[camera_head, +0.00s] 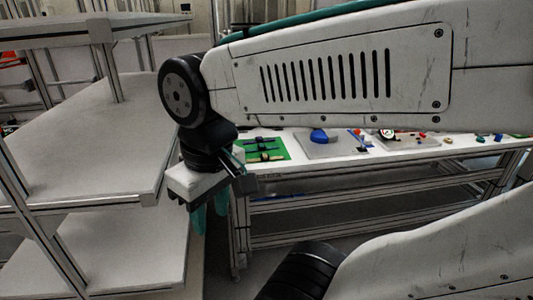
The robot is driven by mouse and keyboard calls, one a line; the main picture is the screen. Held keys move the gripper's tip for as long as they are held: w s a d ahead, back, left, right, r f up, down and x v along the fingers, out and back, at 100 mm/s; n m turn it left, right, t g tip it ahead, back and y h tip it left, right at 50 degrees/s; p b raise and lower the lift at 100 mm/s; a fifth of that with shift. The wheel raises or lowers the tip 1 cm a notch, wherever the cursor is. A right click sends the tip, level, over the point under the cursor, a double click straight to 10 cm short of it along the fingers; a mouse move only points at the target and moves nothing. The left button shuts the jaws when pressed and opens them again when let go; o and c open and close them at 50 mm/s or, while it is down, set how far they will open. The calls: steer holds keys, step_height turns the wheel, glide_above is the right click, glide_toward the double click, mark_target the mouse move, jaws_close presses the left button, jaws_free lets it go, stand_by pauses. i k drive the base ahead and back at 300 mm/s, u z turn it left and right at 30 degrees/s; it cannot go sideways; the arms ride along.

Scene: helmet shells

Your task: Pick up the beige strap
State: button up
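I cannot make out the beige strap for certain; the small items on the far workbench are too small to tell apart, and my arm covers part of the view. My gripper (209,213) hangs pointing down from my wrist, left of the workbench and beside the grey shelves. Its teal fingertips show below the pale gripper body. Nothing is seen held between them, but the gap between the fingers is unclear from this angle.
The white workbench (300,165) carries a green mat (275,150) with black parts, a blue shell (319,136) and several small coloured pieces. A grey shelf unit (80,145) stands close on the left. A lower shelf lies under the bench.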

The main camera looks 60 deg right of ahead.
mark_target(264, 157)
steer(key=z, duration=0.4)
steer(key=i, duration=0.55)
steer(key=z, duration=1.15)
steer(key=i, duration=0.5)
steer(key=z, duration=0.5)
